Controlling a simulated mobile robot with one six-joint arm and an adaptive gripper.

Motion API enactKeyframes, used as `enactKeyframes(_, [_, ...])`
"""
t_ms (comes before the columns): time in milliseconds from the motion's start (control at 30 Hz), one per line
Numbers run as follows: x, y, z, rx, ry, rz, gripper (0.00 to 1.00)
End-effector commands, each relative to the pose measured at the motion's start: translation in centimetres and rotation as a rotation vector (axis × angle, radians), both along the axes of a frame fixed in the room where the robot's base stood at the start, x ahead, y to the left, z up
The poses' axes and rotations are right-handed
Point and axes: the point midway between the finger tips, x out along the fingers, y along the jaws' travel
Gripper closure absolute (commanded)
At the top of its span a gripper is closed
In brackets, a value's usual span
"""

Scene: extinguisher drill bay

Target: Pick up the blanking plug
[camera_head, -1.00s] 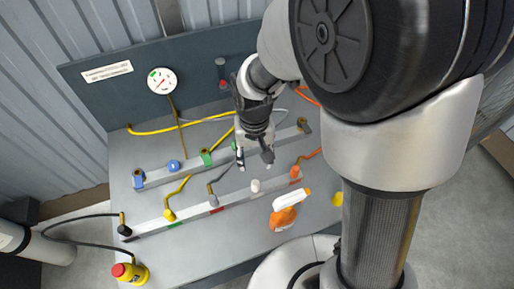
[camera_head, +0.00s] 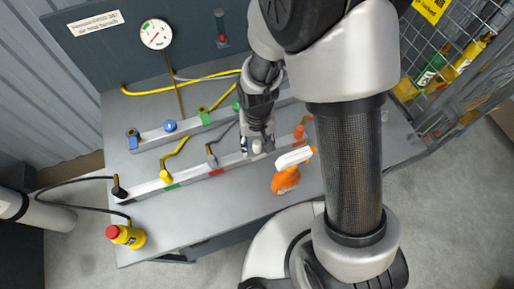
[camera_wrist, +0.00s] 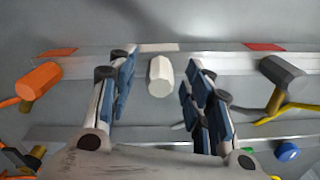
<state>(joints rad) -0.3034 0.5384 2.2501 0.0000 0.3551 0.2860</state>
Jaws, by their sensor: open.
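The blanking plug, which I take to be the short white cylinder (camera_wrist: 160,76), sits at the front rail (camera_wrist: 75,62) in the wrist view. In the head view the white plug (camera_head: 257,146) shows right at my fingertips, partly covered by them. My gripper (camera_wrist: 158,64) is open, with one blue-padded finger on each side of the plug. A gap shows between the plug and each finger, and nothing is held. In the head view my gripper (camera_head: 257,138) points down at the front rail.
On the same rail, a grey fitting (camera_wrist: 284,76) and an orange one (camera_wrist: 40,80) flank the plug. The yellow fitting (camera_head: 166,175) is further left. A yellow canister with red cap (camera_head: 127,237) stands front left.

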Motion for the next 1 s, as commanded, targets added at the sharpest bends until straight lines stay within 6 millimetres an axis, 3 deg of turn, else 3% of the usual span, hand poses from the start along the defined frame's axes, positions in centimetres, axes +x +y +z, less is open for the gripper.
enactKeyframes(100, [0.07,0.02,-1.19,0.0,-0.002,0.0,0.54])
enactKeyframes(300, [0.1,0.03,-1.03,0.001,-0.002,0.0,0.55])
enactKeyframes(1000, [0.1,0.03,-1.02,0.001,-0.002,0.0,1.0])
